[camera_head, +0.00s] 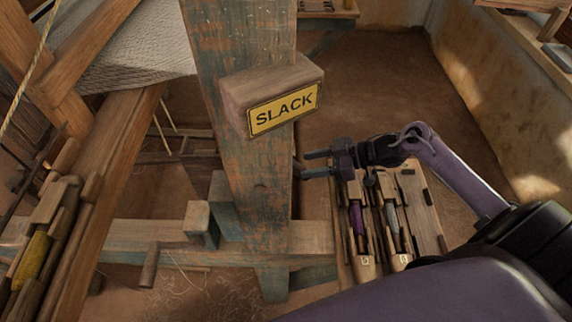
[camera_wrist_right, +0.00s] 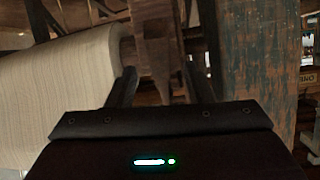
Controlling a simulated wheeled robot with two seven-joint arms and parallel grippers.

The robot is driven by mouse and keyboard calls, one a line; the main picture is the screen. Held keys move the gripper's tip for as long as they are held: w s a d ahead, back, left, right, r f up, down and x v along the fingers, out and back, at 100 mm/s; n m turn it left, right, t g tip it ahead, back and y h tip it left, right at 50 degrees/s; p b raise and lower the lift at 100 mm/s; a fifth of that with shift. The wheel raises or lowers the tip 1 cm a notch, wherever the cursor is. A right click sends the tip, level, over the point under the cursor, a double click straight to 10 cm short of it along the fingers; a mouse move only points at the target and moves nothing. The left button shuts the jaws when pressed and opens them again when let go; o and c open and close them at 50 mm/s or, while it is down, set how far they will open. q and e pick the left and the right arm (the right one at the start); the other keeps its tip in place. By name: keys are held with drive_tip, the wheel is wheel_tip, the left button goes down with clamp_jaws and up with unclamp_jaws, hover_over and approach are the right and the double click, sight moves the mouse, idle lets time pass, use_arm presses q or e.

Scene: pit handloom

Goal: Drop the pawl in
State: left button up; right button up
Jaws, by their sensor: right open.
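My right gripper (camera_head: 316,163) is open, its two fingers pointing left toward the loom's upright post (camera_head: 245,160). In the right wrist view its fingers (camera_wrist_right: 165,85) stand apart. A tapered wooden piece (camera_wrist_right: 155,45) hangs down beyond and between them; I cannot tell for sure whether it is the pawl, nor whether a finger touches it. A pale cloth roll (camera_wrist_right: 65,95) is at its left, and the worn post also shows at the right (camera_wrist_right: 255,80). No pawl can be made out in the head view. My left gripper is out of view.
A wooden block with a yellow SLACK plate (camera_head: 283,108) juts from the post. Below my right gripper, a wooden tray (camera_head: 425,215) holds two shuttles, one with purple yarn (camera_head: 357,218). Loom beams (camera_head: 110,150) fill the left. Bare floor (camera_head: 400,85) lies beyond the post.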

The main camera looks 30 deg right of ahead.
sight(300, 166)
drive_tip(key=x, duration=0.5)
drive_tip(key=shift+w+a+f, duration=0.1)
drive_tip(key=shift+w+a, duration=0.1)
drive_tip(key=shift+a, duration=0.05)
drive_tip(key=shift+p, duration=0.3)
clamp_jaws()
